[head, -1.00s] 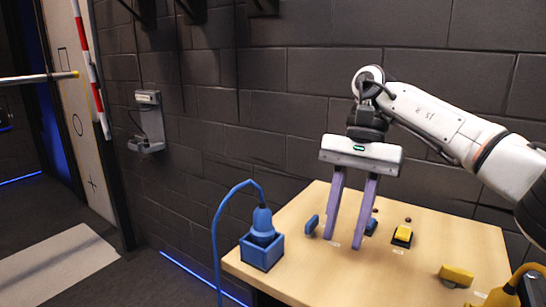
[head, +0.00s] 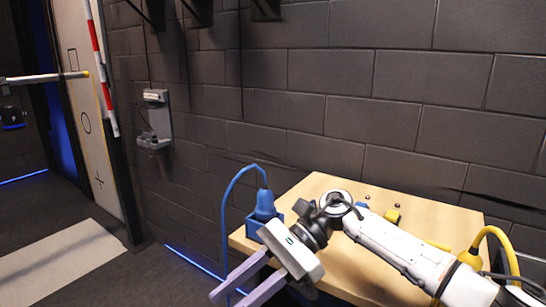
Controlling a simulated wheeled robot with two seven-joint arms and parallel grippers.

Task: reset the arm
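My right arm (head: 400,252) comes in from the right and lies low across the wooden table (head: 330,187). My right gripper (head: 228,298) points down and to the left, at the table's front left side. Its two purple fingers are apart with nothing between them. My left gripper is not in view.
A blue plug (head: 265,202) with a blue cable stands in a blue box at the table's left, close behind the gripper. A yellow button (head: 393,214) and a yellow plug (head: 470,256) are on the right. A dark brick wall (head: 330,75) stands behind. Open floor lies left.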

